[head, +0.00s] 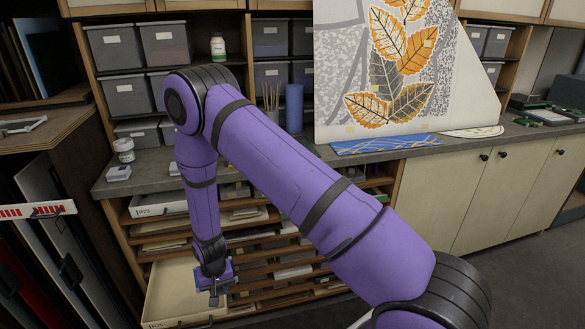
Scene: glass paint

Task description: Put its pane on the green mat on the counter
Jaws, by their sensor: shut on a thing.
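My gripper (213,293) hangs pointing down at the lower left, over an open pale drawer (172,295). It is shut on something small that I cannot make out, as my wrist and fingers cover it. The drawer looks mostly bare where it shows. On the counter (300,158) lies a blue patterned piece (380,145), with a pale yellow-marked piece (472,132) to its right. Dark flat items with green edges (545,115) lie at the counter's far right. I cannot make out a plain green mat.
A large board with orange and grey leaves (400,95) stands on the counter. Grey bins (115,45) fill the shelves behind. A second drawer (158,205) sticks out above the open one.

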